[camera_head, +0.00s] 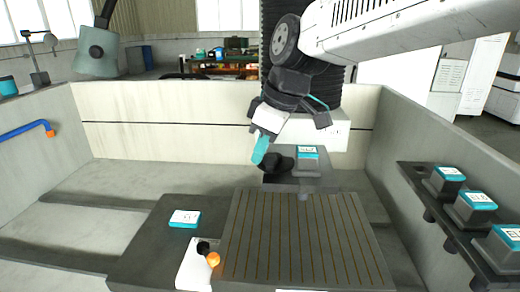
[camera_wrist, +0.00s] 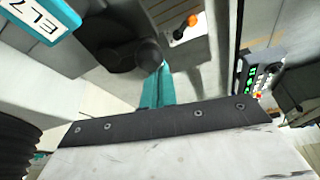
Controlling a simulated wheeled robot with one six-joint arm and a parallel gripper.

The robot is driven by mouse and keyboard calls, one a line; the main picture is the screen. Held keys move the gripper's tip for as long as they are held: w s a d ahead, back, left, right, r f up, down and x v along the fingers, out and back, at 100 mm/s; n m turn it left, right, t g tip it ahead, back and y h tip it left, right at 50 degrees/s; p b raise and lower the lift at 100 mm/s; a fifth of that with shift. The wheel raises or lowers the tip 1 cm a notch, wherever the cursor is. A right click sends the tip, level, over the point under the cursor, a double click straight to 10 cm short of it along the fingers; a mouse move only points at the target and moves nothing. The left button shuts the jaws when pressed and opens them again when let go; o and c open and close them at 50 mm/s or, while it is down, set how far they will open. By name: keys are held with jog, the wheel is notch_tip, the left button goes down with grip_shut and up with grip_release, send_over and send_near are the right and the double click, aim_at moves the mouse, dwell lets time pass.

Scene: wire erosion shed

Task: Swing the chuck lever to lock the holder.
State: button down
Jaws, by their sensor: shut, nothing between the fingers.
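My gripper (camera_head: 262,150) has teal fingers, pressed together and pointing down, at the back of the tank. They also show in the wrist view (camera_wrist: 156,88). A black rounded knob (camera_wrist: 148,52) lies right at the fingertips there; it looks like the lever's end, and I cannot tell whether they touch. In the head view the dark lever part (camera_head: 278,163) is just below and right of the fingers. The holder (camera_head: 308,153), with a teal and white label, sits on the grey chuck (camera_head: 312,182) to the right. Its label reads EL7 in the wrist view (camera_wrist: 42,20).
A slotted plate (camera_head: 300,240) fills the front middle. A white fixture with an orange ball (camera_head: 213,259) stands at its left. A rack (camera_head: 440,205) with several labelled holders is on the right wall. A blue pipe (camera_head: 25,129) juts from the left. Tank walls enclose the work.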

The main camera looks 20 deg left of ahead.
notch_tip(320, 180, up, 10)
jog(key=shift+a+f, duration=0.25)
jog(key=shift+a, duration=0.05)
dwell(0.3)
jog(key=s+d+f+m+h, duration=0.1)
jog(key=s+d+f+m, duration=0.4)
jog(key=d, duration=0.8)
jog(key=s+d+f+m+h, duration=0.1)
jog(key=s+d+f+m, duration=0.4)
jog(key=d, duration=0.9)
jog(key=s+d+f+m+t+h, duration=0.1)
jog(key=s+d+f+m, duration=0.5)
jog(key=s+d, duration=0.4)
jog(key=d+m, duration=0.1)
jog(key=d, duration=0.3)
jog(key=shift+h, duration=0.4)
jog(key=shift+a, duration=0.1)
